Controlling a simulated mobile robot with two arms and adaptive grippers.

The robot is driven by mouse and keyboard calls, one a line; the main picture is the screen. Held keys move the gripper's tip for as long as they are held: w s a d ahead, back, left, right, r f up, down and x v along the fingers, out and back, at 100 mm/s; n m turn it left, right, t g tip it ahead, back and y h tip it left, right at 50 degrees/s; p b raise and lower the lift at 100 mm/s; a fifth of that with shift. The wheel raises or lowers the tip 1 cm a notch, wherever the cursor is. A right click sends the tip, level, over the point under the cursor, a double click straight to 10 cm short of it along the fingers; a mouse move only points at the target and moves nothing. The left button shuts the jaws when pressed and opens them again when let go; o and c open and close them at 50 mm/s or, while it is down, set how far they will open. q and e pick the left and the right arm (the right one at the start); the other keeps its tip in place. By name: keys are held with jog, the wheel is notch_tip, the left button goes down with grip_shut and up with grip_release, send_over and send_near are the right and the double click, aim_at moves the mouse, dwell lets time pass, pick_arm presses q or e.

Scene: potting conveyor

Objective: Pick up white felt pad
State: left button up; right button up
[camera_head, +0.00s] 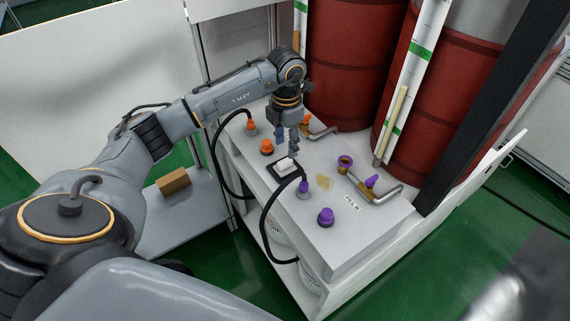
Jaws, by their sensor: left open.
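The white felt pad (285,163) appears as a small white block on a dark square base on the light grey bench top (345,225). My left gripper (293,151) points down just above the pad, slightly to its right in the picture. It is open, and nothing shows between its fingers. A gap between the fingertips and the pad is too small to judge. My right gripper is out of view.
Orange fittings (267,147) stand left of the pad. Purple fittings (326,216) and a metal handle (386,194) stand to the right. A black hose (268,222) arches in front. Red drums (350,60) stand behind. A cardboard box (173,182) sits on a lower shelf.

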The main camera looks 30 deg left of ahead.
aim_at(285, 161)
pick_arm(q)
jog(key=f, duration=0.1)
jog(key=f+p, duration=0.1)
jog(key=f, duration=0.2)
jog(key=shift+s+d+f, duration=0.1)
jog(key=shift+s+f, duration=0.3)
jog(key=shift+f, duration=0.4)
jog(key=shift+c, duration=0.2)
grip_shut()
